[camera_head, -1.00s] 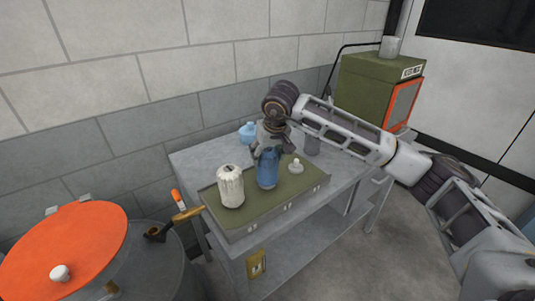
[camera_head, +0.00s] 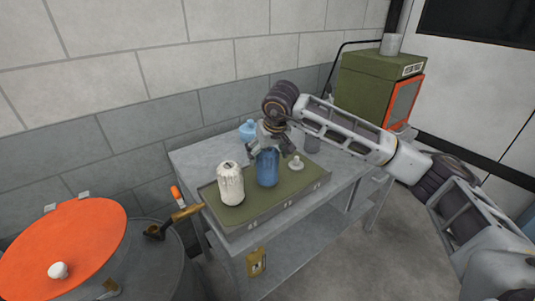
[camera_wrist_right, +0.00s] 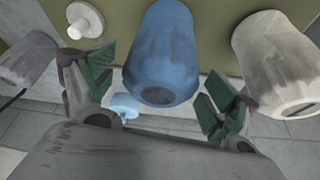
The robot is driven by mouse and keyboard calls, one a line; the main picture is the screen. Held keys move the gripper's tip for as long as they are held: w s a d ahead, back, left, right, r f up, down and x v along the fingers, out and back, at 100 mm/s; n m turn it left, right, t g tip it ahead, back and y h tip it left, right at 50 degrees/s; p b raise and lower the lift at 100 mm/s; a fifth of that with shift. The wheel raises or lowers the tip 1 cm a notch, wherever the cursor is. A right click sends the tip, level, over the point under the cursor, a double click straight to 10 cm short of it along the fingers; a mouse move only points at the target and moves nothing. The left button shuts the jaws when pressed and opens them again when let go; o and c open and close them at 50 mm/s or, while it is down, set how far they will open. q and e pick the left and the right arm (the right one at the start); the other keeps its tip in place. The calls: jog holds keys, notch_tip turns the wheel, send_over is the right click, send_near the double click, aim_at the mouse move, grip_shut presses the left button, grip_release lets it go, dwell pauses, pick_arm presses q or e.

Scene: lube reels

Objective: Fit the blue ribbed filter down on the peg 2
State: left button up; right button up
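The blue ribbed filter (camera_head: 267,168) stands upright at the middle of the green tray (camera_head: 258,208), between a white ribbed filter and a bare pale peg. It also shows in the right wrist view (camera_wrist_right: 165,50). My right gripper (camera_head: 268,150) is above and around the top of the blue filter. In the right wrist view its green-padded fingers (camera_wrist_right: 158,100) are spread wide, with gaps on both sides of the filter. Any peg under the blue filter is hidden, so I cannot tell how it is seated. My left gripper is not in view.
The white filter (camera_head: 230,184) stands left on the tray, and the bare pale peg (camera_head: 296,164) is at the right. A light blue bottle (camera_head: 248,131) and a grey cylinder (camera_head: 312,143) stand behind on the table. An orange-lidded drum (camera_head: 65,250) is at the lower left.

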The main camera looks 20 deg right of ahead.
jog(key=shift+v, duration=4)
